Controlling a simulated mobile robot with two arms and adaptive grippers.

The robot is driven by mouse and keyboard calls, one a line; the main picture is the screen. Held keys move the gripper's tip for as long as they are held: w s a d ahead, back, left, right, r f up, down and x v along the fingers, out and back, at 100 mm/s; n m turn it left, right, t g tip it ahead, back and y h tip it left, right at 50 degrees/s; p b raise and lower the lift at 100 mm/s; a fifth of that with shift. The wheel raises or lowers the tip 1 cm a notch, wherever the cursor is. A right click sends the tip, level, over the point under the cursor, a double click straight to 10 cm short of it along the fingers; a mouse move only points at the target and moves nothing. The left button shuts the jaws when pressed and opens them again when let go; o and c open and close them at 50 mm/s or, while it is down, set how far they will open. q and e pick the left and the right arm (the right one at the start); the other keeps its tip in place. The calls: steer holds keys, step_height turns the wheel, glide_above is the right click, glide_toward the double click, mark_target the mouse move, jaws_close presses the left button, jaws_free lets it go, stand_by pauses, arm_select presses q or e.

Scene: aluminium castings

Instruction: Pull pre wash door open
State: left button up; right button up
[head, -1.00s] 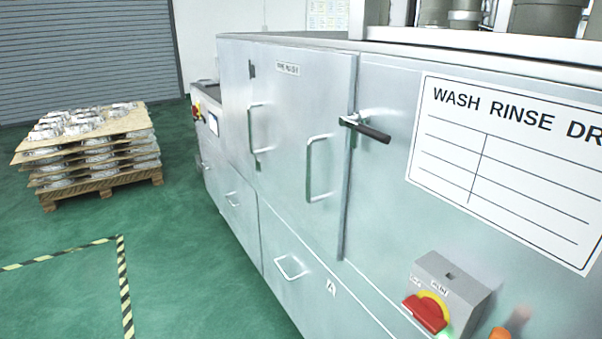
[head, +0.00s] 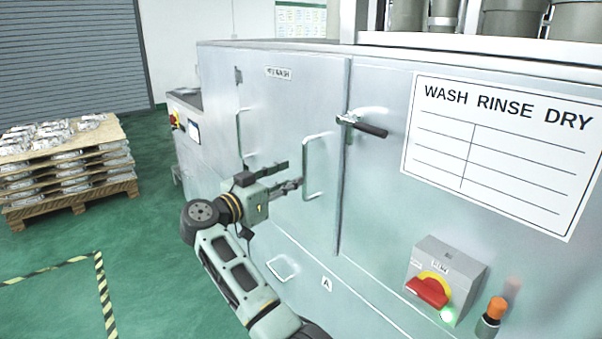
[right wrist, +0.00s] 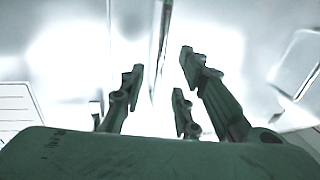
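The pre wash door (head: 290,110) is a grey metal panel with a small label (head: 278,73) near its top. It looks closed, flush with the machine front. A vertical bar handle (head: 306,160) stands on its right part. A latch with a black grip (head: 365,128) sits at its right edge. My right gripper (head: 294,174) is open and empty, its fingertips just left of that handle; I cannot tell whether they touch it. In the right wrist view the fingers (right wrist: 160,88) are spread, with a thin vertical bar or edge between and beyond them. My left gripper is out of view.
Another bar handle (head: 241,135) is further left. A red and yellow switch box (head: 445,280) and an orange-topped knob (head: 493,312) are at the lower right. A pallet of castings (head: 70,170) stands at the left. The green floor between is clear.

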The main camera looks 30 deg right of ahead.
glide_above(305, 195)
steer(key=shift+w+d+p, duration=0.25)
steer(key=shift+w+p, duration=0.1)
jaws_close()
stand_by(0.5)
